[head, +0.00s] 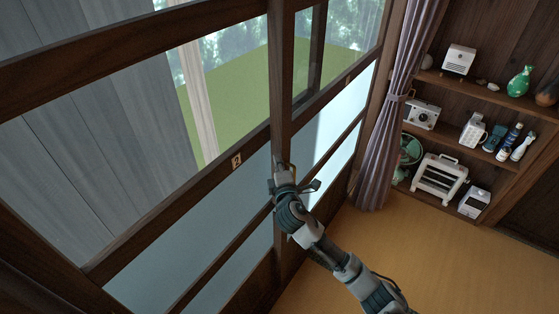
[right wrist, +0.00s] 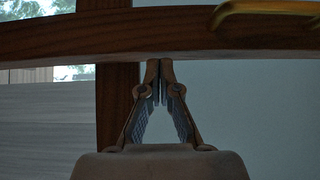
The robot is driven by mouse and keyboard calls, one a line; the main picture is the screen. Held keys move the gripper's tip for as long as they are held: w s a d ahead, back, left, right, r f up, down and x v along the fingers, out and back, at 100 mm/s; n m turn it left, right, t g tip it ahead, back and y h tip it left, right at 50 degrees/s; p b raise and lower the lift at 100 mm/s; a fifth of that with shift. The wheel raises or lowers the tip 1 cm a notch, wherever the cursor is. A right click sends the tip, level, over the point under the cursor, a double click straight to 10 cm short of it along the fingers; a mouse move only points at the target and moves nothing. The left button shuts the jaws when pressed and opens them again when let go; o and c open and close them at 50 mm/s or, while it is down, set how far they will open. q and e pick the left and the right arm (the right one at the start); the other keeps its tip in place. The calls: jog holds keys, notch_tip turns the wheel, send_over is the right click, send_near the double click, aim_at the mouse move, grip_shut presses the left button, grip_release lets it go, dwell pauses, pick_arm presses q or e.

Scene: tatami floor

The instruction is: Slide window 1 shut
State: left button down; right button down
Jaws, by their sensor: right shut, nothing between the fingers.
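Wooden sliding windows with glass above and frosted panes below stand on the left of the head view. One panel bears a tag reading 2 (head: 237,161). The panel to its right, seemingly window 1 (head: 332,129), has a small tag (head: 347,80) too small to read. My right gripper (head: 281,164) is shut and empty at the dark upright between these panels. In the right wrist view its closed fingertips (right wrist: 160,64) are just below a wooden rail (right wrist: 160,36); contact cannot be told. A brass handle (right wrist: 265,9) shows above right. My left gripper is out of view.
A purple curtain (head: 400,105) hangs at the right end of the windows. Wall shelves (head: 490,93) beyond it hold small appliances, bottles and a green vase (head: 521,82). The tatami floor (head: 450,255) below is clear.

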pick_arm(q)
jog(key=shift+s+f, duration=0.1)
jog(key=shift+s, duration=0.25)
pick_arm(e)
jog(key=shift+w+d, duration=0.15)
jog(key=shift+w, duration=0.15)
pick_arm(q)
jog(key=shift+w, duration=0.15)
